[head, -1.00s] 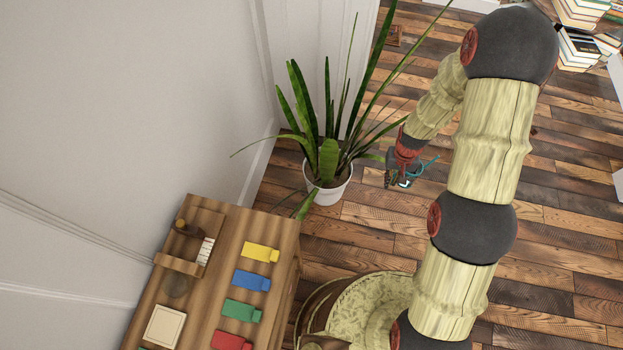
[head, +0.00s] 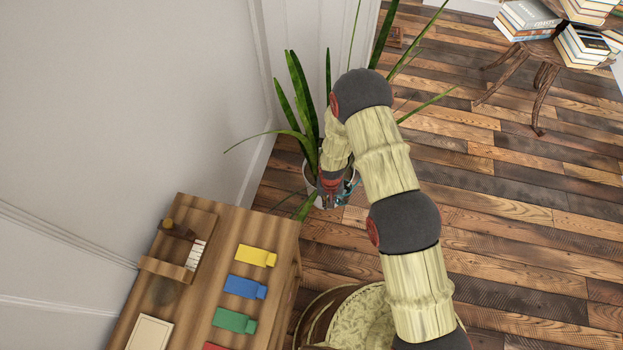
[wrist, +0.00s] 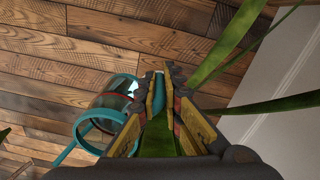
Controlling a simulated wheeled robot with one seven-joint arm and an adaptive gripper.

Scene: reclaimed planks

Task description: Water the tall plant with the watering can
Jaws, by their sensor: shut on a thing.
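The tall plant (head: 303,92) has long, narrow green leaves and stands in a white pot (head: 310,178) on the floor by the wall. My arm hides part of the plant and pot. My gripper (head: 331,198) is at the front right of the pot. The watering can (head: 351,187) shows there only as small teal parts. In the wrist view, my gripper (wrist: 160,82) is shut on a teal part of the watering can (wrist: 80,131), which has teal rings and a see-through body. Green leaves (wrist: 232,55) cross close to the fingers, one between them. Water flow cannot be seen.
A wooden cabinet (head: 209,270) with several coloured pieces stands in front of the plant. A wall (head: 130,110) runs along the left. A wooden table (head: 545,55) with books stands at the back right. The plank floor (head: 510,215) on the right is clear.

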